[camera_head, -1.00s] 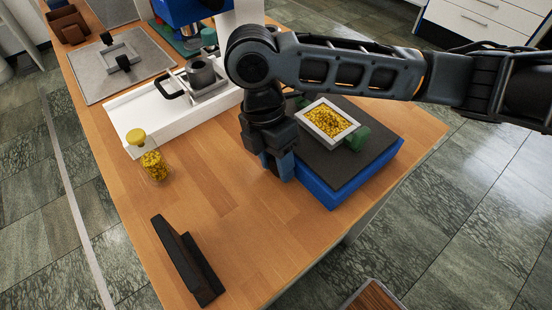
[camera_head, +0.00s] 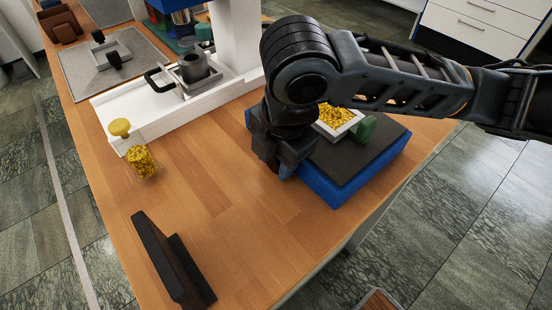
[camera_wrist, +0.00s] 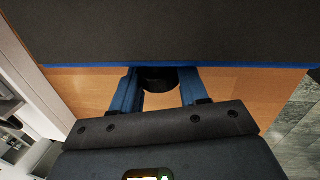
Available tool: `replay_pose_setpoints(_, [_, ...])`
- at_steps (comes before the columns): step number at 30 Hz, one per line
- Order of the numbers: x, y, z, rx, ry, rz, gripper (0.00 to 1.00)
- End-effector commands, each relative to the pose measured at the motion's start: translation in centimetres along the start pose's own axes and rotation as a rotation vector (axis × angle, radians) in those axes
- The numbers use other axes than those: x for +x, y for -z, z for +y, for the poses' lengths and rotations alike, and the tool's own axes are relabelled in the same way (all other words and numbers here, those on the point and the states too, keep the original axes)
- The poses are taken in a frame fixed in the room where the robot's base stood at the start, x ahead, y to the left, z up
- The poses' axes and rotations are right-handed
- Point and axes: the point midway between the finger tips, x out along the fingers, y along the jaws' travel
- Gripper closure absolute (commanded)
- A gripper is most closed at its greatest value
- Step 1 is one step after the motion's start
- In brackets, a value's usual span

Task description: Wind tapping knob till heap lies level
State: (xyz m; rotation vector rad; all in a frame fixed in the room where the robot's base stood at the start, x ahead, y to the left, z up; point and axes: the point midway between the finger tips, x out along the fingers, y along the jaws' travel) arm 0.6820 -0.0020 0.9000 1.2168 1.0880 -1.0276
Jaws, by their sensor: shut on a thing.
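The heap of yellow grains (camera_head: 336,117) lies in a pale-rimmed tray (camera_head: 346,130) on the dark top of a blue-sided box (camera_head: 330,192); my arm hides much of it, so I cannot tell if it is level. My gripper (camera_head: 280,168) is low at the box's left front side. In the wrist view, the two blue fingers of my gripper (camera_wrist: 158,88) stand either side of a black round knob (camera_wrist: 158,78) at the box's edge. The gripper is shut on this knob; the grip itself is partly hidden.
A green block (camera_head: 364,128) sits beside the tray. A jar of yellow grains with a yellow knob (camera_head: 141,162) and a black stand (camera_head: 170,262) are on the wooden table at left. A white press base (camera_head: 150,108) is behind. Table between them is clear.

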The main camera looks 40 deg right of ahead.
Motion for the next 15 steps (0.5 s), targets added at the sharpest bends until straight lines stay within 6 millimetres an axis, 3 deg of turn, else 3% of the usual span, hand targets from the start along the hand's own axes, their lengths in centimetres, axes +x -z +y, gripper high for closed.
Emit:
replay_pose_setpoints(4, [-0.08, -0.02, 0.17, 0.002, -0.004, 0.001, 0.87])
replay_pose_setpoints(5, [-0.09, -0.02, 0.17, 0.002, -0.004, 0.001, 0.54])
replay_pose_setpoints(7, [-0.08, -0.01, 0.15, 0.002, -0.003, 0.001, 0.47])
replay_pose_setpoints(15, [-0.2, 0.0, 0.09, 0.001, -0.001, 0.001, 0.47])
